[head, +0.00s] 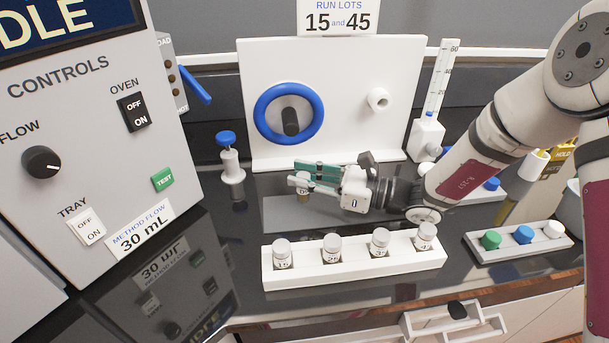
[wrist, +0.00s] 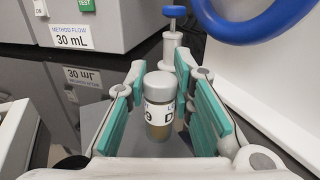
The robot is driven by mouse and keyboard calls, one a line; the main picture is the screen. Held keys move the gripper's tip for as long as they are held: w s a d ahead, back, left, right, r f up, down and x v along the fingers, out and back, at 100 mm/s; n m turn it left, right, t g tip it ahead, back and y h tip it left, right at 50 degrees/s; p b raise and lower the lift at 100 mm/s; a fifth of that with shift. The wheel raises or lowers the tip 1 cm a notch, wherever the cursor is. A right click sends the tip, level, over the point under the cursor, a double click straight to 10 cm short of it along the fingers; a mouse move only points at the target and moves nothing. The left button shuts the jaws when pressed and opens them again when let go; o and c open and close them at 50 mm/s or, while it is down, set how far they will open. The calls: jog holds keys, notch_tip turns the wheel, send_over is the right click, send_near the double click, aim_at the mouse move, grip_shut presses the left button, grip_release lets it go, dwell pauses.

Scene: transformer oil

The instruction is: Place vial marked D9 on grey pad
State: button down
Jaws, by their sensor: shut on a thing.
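My gripper (head: 304,183) is over the middle of the black bench, its fingers pointing left. In the wrist view my gripper (wrist: 165,108) has green finger pads on both sides of a vial (wrist: 158,105) and is shut on it. The vial has a pale grey cap, a white label and amber liquid, and is upright. Its label shows a "D" at the right and a "9" at the left edge. The grey pad (head: 285,216) lies under the gripper. I cannot tell whether the vial touches it.
A white rack (head: 355,266) with several capped vials stands in front of the gripper. A blue-knobbed post (head: 231,160) stands at the left. A white panel with a blue ring (head: 288,115) stands behind. A tray of coloured caps (head: 518,243) is at the right.

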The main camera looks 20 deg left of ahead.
jog(key=c, duration=1.4)
grip_release()
jog(key=shift+w+d+r, duration=0.1)
jog(key=shift+w+d, duration=0.1)
jog(key=shift+d, duration=1.65)
jog(key=shift+w+d, duration=0.2)
jog(key=shift+d, duration=1.65)
jog(key=s+d+r+n+g+h+p, duration=0.25)
jog(key=s+d+r+n+h, duration=0.65)
jog(key=s, duration=0.5)
jog(key=s+d+r+n+t+h+p, duration=0.1)
jog(key=s+d+r+n+t+h, duration=0.1)
jog(key=d, duration=0.6)
jog(key=s+d+r+n+t+h+p, duration=0.1)
jog(key=s+d+r+n+t+h, duration=0.2)
jog(key=d, duration=0.5)
jog(key=s+d+r+n+t+h+p, duration=0.1)
jog(key=s+d+r+n+t+h, duration=0.1)
jog(key=d, duration=0.6)
jog(key=s+r+t+h, duration=0.1)
jog(key=s+r+h, duration=0.1)
jog(key=s, duration=0.1)
jog(key=shift+s+n, duration=0.35)
jog(key=shift+n, duration=0.05)
